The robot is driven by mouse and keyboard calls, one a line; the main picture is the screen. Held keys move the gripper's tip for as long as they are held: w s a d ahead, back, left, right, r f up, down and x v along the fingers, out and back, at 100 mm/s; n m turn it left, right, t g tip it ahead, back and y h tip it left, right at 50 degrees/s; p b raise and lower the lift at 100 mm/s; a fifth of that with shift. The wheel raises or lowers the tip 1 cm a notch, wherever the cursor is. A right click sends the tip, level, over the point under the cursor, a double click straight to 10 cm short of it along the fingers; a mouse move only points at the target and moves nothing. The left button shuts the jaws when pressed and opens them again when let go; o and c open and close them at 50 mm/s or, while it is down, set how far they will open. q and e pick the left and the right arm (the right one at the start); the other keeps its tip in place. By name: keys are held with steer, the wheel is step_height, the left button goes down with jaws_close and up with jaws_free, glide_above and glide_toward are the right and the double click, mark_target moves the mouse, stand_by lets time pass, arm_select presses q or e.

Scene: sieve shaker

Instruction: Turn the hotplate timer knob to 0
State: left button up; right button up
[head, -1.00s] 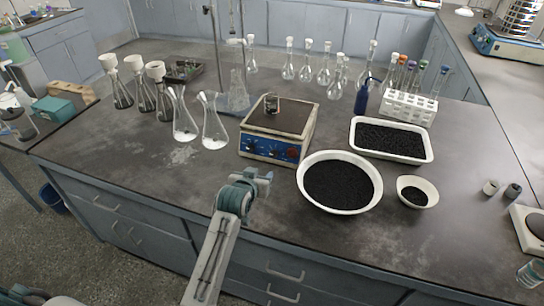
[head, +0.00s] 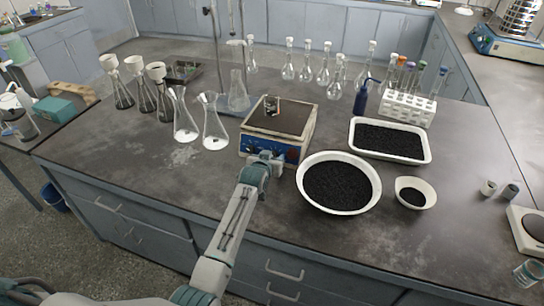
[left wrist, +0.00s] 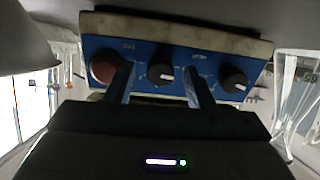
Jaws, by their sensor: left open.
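The hotplate (head: 285,118) stands near the middle of the bench, its blue front panel towards me. My left gripper (head: 265,158) is right in front of this panel and hides much of it. In the left wrist view, which looks inverted, the panel carries a red knob (left wrist: 104,68), a black middle knob (left wrist: 160,73) and a black outer knob (left wrist: 234,79). The open fingers of my left gripper (left wrist: 160,88) lie on either side of the middle knob, with gaps; contact is not visible. Its white mark points right in that view. The small panel labels are unreadable. My right gripper is out of view.
A small glass container (head: 272,104) sits on the hotplate's top. A large white bowl of black grains (head: 338,210) is close on the right, a white tray (head: 430,150) behind it. Conical flasks (head: 214,138) stand close on the left.

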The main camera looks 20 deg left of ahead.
arm_select(q)
steer(key=shift+w+f, duration=0.1)
steer(key=shift+w, duration=0.1)
steer(key=c, duration=1)
steer(key=shift+n, duration=0.6)
steer(key=o, duration=1)
steer(key=b+v, duration=0.1)
steer(key=v, duration=1)
